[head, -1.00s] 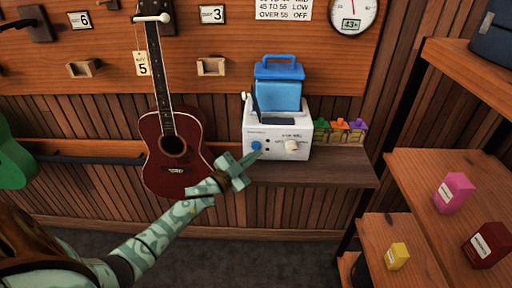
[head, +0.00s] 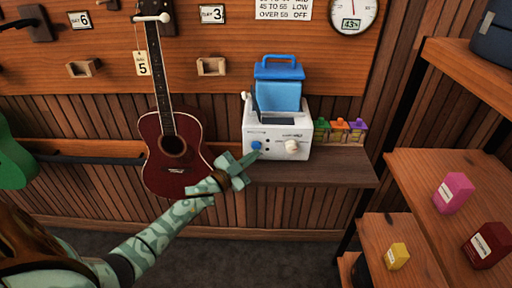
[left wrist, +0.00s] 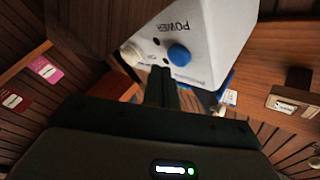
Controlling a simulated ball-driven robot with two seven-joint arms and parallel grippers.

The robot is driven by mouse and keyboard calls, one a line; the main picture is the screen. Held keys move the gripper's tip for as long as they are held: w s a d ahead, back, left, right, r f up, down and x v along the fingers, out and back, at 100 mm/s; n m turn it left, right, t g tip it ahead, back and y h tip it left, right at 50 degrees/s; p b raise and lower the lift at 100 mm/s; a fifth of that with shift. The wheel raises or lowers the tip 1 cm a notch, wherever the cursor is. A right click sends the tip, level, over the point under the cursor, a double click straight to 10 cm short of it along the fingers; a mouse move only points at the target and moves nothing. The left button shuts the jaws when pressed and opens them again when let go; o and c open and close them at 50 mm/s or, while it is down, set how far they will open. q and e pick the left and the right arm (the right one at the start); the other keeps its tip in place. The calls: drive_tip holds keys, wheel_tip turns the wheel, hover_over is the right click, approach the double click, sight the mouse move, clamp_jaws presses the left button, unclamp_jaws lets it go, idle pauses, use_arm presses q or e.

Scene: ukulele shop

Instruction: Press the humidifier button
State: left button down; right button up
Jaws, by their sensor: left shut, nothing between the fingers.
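The humidifier (head: 277,134) is a white box with a blue water tank (head: 279,95) in its top, standing on a wooden shelf. Its front has a round blue button (head: 256,146) at the left and a cream knob (head: 292,147) at the right. My left gripper (head: 252,157) is shut and empty, its tips just in front of the panel, close below the button. In the left wrist view the fingers (left wrist: 163,88) point at the panel beside the blue button (left wrist: 179,54), which stands near the word POWER. I cannot tell whether they touch the panel. My right gripper is out of view.
A dark red ukulele (head: 174,150) hangs left of the humidifier, close to my left wrist. Small coloured bottles (head: 339,130) stand right of it. Wooden shelves (head: 410,175) with boxes are at the right. A round gauge (head: 352,14) hangs above.

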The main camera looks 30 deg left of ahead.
use_arm(q)
drive_tip(key=shift+w+a, duration=0.2)
drive_tip(key=shift+w, duration=0.1)
drive_tip(key=shift+w+a+b, duration=0.25)
drive_tip(key=shift+w+b, duration=0.05)
drive_tip(key=shift+w, duration=0.1)
idle(0.7)
drive_tip(key=shift+s+d+r, duration=0.1)
drive_tip(key=shift+s+d+p, duration=0.25)
drive_tip(key=shift+s+p, duration=0.15)
drive_tip(key=shift+p, duration=0.1)
drive_tip(key=shift+s+d, duration=0.15)
drive_tip(key=shift+s, duration=0.15)
drive_tip(key=s+d+p, duration=0.3)
drive_tip(key=s, duration=0.2)
